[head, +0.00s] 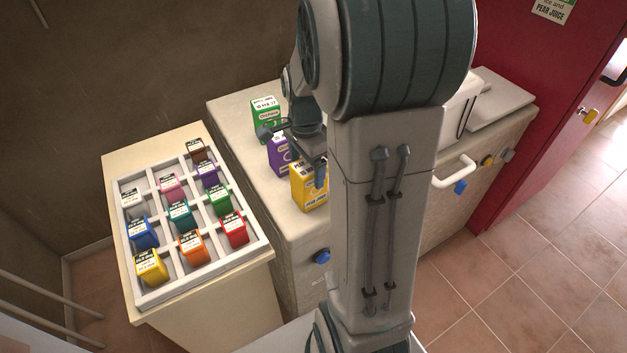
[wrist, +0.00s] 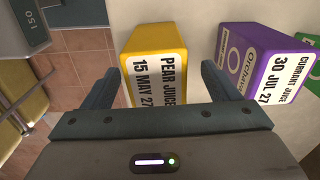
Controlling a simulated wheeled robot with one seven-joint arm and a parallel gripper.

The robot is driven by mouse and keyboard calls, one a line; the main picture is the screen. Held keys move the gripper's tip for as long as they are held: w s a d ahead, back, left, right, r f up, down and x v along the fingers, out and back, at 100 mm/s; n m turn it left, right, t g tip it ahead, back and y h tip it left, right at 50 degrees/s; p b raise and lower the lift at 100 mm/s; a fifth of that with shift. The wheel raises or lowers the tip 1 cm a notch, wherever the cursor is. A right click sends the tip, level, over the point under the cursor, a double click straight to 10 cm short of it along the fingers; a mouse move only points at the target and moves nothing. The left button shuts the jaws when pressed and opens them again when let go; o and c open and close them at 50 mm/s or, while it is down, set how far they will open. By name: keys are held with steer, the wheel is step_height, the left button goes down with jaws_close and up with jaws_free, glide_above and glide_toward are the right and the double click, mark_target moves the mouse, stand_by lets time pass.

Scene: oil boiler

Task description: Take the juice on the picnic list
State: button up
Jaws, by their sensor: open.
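A yellow juice carton (head: 308,187) stands on the counter near its front edge. In the wrist view the yellow carton (wrist: 157,62) reads "PEAR JUICE 15 MAY 27". A purple carton (head: 279,155), labelled "CURRANT JUICE 30 JUL 27" in the wrist view (wrist: 262,68), stands behind it. A green carton (head: 265,118) stands farther back. A note (head: 553,10) on the red door ends in "PEAR JUICE"; its upper part is cut off. My gripper (wrist: 160,82) is open over the yellow carton, with a finger to each side of it. I cannot tell how far down the fingers reach.
A white divided tray (head: 190,275) with several small coloured cartons sits on the cabinet at left. A white appliance (head: 455,105) stands on the counter at right. Open tiled floor (head: 540,230) lies to the right.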

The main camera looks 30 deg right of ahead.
steer(key=f, duration=0.4)
steer(key=shift+s+d+f, duration=0.15)
steer(key=shift+d+f, duration=0.05)
steer(key=shift+f, duration=0.15)
steer(key=c, duration=1.4)
steer(key=shift+o, duration=0.2)
steer(key=shift+r, duration=0.1)
